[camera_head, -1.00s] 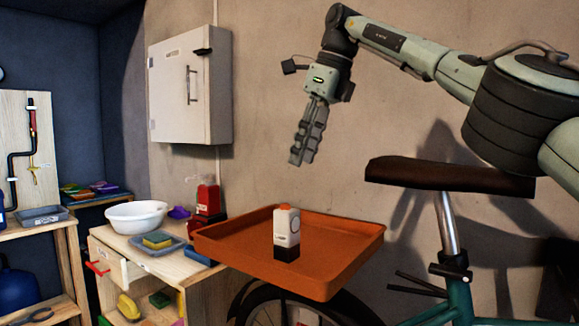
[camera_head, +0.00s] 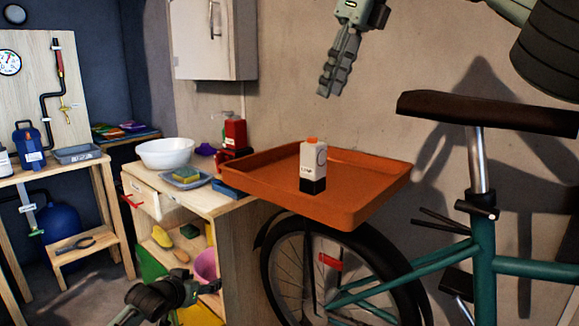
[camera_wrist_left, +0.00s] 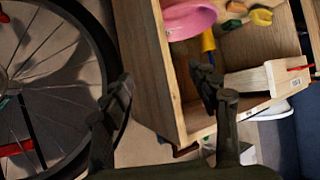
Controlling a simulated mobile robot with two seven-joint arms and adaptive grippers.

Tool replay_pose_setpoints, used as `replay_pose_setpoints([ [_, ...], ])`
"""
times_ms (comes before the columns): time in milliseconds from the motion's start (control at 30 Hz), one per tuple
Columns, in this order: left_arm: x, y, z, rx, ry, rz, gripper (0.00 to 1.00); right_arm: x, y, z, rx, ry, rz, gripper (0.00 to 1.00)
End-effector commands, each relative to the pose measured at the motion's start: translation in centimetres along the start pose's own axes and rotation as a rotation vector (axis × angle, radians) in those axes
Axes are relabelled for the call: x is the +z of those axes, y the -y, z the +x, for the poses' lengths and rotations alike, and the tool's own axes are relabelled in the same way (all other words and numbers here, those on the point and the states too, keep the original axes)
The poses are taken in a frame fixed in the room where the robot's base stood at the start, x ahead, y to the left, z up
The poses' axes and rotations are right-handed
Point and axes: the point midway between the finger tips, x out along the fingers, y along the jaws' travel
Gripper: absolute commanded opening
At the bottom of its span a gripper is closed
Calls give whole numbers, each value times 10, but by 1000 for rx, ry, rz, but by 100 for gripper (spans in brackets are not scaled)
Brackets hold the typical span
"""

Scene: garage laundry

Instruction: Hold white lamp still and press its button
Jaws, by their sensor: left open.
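The white lamp (camera_head: 313,162) stands upright on the orange tray (camera_head: 262,180) in the head view. It has a white body with a printed label, a black base and an orange top piece. My right gripper (camera_head: 325,92) hangs above and behind the lamp, pointing down and clear of it; its fingers overlap side-on, so their gap is hidden. My left gripper (camera_wrist_left: 165,95) is open and empty in the left wrist view. Its arm shows low at the left in the head view, below the tray. The lamp is not in the left wrist view.
The tray sits above a bicycle wheel (camera_head: 290,260), beside the dark saddle (camera_head: 490,108). A pink bowl (camera_wrist_left: 190,18) lies inside.

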Motion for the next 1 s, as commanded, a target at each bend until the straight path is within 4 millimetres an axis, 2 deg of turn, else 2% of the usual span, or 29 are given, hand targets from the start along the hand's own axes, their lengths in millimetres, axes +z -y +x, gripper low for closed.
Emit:
replay_pose_setpoints([
  [33, -36, 5, -4, 4, -48, -1, 60, 0, 0, 0, 0, 0, 0, 34],
  [100, -77, 10, -10, 13, -103, -11, 60, 0, 0, 0, 0, 0, 0, 34],
  [267, -169, 20, -34, 37, -226, -37, 60, 0, 0, 0, 0, 0, 0, 34],
  [400, -247, 32, -65, 58, -331, -62, 60, 0, 0, 0, 0, 0, 0, 34],
  [533, -314, 43, -103, 78, -426, -88, 60, 0, 0, 0, 0, 0, 0, 34],
  [567, -324, 37, -110, 95, -442, -89, 60, 0, 0, 0, 0, 0, 0, 34],
  [600, -327, 6, -117, 138, -451, -67, 60, 0, 0, 0, 0, 0, 0, 34],
  [767, -346, -78, -160, 264, -504, 0, 60, 0, 0, 0, 0, 0, 0, 34],
  [800, -346, -100, -170, 296, -512, 16, 60, 0, 0, 0, 0, 0, 0, 34],
  [900, -343, -147, -196, 371, -529, 57, 60, 0, 0, 0, 0, 0, 0, 34],
  [1000, -337, -183, -218, 434, -540, 89, 60, 0, 0, 0, 0, 0, 0, 34],
])
